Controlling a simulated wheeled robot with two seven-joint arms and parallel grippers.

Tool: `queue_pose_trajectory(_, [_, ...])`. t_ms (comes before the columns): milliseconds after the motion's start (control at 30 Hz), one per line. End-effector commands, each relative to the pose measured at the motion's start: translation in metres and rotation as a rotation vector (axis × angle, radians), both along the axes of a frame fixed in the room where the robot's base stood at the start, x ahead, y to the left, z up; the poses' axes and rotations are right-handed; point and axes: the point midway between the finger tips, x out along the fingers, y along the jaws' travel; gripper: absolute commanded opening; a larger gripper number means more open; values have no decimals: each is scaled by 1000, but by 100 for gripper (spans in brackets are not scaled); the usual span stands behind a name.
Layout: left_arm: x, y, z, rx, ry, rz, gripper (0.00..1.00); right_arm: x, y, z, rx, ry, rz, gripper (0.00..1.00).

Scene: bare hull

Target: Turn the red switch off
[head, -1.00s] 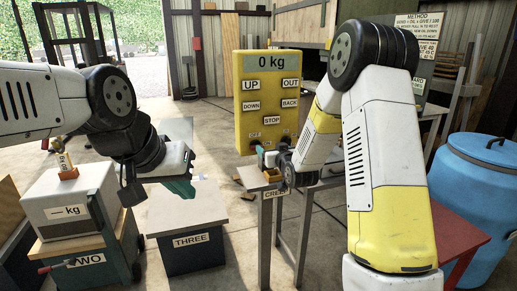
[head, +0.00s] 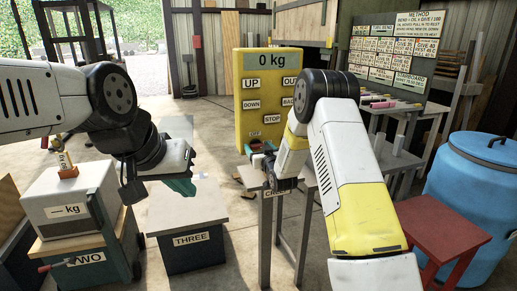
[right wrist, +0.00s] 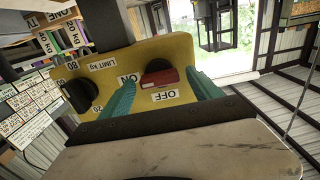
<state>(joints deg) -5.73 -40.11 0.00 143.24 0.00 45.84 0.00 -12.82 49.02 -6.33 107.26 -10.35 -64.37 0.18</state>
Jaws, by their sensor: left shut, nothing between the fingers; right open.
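The red switch (right wrist: 160,76) shows in the right wrist view on the lower part of a yellow panel (head: 263,68). It is a red bar on a dark round base, with an ON label to its left and an OFF label below it in that view. My right gripper (right wrist: 161,82) is open, its teal fingers on either side of the switch. Contact cannot be told. In the head view the right gripper (head: 262,148) is at the panel's bottom and largely hides the switch. My left gripper (head: 182,187) is shut and empty, away from the panel.
A black knob (right wrist: 77,96) sits beside the switch on the panel. A grey-topped stand (head: 187,208) labelled THREE and a scale box (head: 70,195) stand at left. A blue barrel (head: 480,190) and red table (head: 440,222) stand at right.

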Motion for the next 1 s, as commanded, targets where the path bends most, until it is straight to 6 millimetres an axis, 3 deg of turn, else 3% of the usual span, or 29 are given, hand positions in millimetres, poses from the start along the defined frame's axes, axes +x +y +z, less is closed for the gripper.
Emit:
queue_pose_trajectory(233, [0, 0, 0, 0, 0, 0, 0, 1, 0, 0, 0, 0, 0, 71])
queue_pose_trajectory(533, [0, 0, 0, 0, 0, 0, 0, 1, 0, 0, 0, 0, 0, 12])
queue_pose_trajectory(1000, [0, 0, 0, 0, 0, 0, 0, 0, 1, 0, -113, -37, 1, 10])
